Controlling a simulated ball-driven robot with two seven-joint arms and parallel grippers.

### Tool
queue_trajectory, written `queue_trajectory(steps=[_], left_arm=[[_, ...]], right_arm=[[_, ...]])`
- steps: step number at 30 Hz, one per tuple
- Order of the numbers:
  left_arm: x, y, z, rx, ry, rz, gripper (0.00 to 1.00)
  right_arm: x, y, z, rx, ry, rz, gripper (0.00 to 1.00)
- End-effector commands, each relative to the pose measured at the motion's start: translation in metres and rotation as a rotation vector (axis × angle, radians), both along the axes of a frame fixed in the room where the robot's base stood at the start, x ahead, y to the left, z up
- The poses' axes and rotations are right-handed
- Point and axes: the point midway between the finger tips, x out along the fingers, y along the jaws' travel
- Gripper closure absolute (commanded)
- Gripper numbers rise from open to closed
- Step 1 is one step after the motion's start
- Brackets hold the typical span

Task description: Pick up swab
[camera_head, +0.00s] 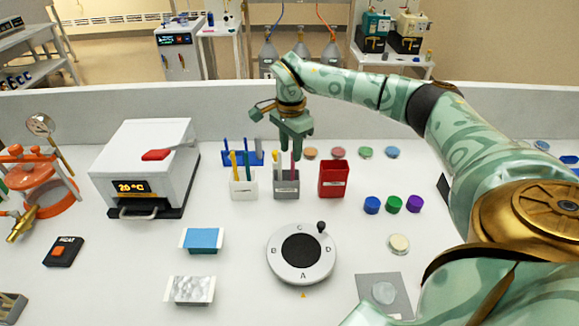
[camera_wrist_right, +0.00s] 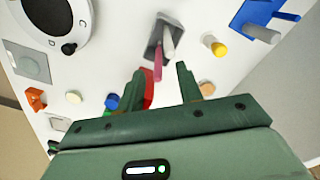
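A grey holder (camera_head: 287,188) stands upright on the bench, with a pink stick (camera_head: 292,164) and a pale stick in it. In the right wrist view the holder (camera_wrist_right: 152,48), the pink stick (camera_wrist_right: 157,66) and the pale stick (camera_wrist_right: 168,40) show just beyond the fingertips. I cannot tell which stick is the swab. My right gripper (camera_head: 290,152) points down just above the holder. It is open in the right wrist view (camera_wrist_right: 163,74), with a gap between its fingers and nothing held. My left gripper is not in view.
A white holder (camera_head: 243,190) with yellow sticks stands to the left, a red box (camera_head: 333,180) close on the right. A blue rack (camera_head: 242,157) is behind. A round dial (camera_head: 301,275) lies in front. A white heater box (camera_head: 143,160) stands further left.

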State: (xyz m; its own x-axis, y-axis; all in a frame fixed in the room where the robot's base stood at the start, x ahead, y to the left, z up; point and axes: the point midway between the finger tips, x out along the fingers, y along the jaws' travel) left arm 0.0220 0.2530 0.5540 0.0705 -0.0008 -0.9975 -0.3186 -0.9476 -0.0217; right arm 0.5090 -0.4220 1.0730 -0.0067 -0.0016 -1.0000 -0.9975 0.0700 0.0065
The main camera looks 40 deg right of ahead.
Motion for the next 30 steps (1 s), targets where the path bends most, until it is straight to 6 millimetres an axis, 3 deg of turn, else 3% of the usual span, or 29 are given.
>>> queue_trajectory(steps=[5, 15, 23, 27, 30], left_arm=[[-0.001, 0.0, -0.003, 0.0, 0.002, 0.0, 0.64], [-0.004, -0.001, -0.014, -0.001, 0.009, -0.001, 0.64], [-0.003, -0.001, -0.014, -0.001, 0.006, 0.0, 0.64], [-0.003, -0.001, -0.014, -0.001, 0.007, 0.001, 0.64], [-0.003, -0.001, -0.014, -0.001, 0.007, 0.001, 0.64]], right_arm=[[0.0, 0.0, -0.015, 0.0, -0.001, -0.001, 0.64], [0.0, -0.001, -0.063, 0.0, 0.001, -0.002, 0.64], [0.0, -0.002, -0.064, 0.0, -0.002, -0.002, 0.64], [0.0, -0.002, -0.064, 0.0, -0.002, -0.002, 1.0], [0.0, -0.002, -0.064, 0.0, -0.002, -0.002, 1.0]])
